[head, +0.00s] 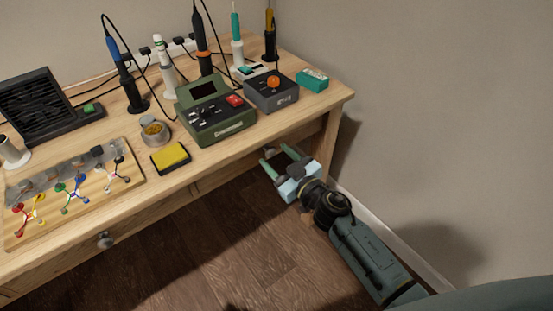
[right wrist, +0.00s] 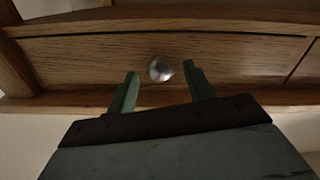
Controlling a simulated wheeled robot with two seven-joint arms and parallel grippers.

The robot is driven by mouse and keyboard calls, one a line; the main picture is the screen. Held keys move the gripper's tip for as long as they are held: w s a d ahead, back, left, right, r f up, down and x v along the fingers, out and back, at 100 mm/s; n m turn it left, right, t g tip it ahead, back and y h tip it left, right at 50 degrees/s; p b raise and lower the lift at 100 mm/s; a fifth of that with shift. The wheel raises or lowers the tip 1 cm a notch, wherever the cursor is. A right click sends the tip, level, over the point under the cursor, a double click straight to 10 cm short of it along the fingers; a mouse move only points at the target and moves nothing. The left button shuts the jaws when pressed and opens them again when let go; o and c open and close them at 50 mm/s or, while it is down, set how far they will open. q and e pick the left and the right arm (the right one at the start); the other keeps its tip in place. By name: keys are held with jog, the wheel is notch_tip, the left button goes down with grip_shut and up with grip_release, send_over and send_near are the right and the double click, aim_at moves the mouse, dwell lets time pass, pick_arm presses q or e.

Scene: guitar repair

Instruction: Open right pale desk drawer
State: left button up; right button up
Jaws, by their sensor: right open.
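The right pale desk drawer (right wrist: 85,58) shows in the right wrist view as a wooden front with a round silver knob (right wrist: 160,69). It looks shut, flush with its frame. My right gripper (right wrist: 160,74) is open, its two green fingers on either side of the knob in the picture. I cannot tell whether they touch it. In the head view my right gripper (head: 277,157) is under the desk's front edge at the right, and the drawer's knob is hidden. My left gripper is not in view.
The wooden desk (head: 315,97) holds soldering tools, a green station (head: 215,112), a yellow sponge (head: 171,157) and a board with coloured parts. Another drawer knob (head: 104,240) is at the left. A wall stands close on the right. The floor before the desk is clear.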

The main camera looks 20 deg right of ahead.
jog(key=shift+w+a, duration=0.15)
jog(key=shift+w, duration=0.25)
jog(key=shift+c, duration=0.2)
jog(key=shift+s, duration=0.1)
grip_shut()
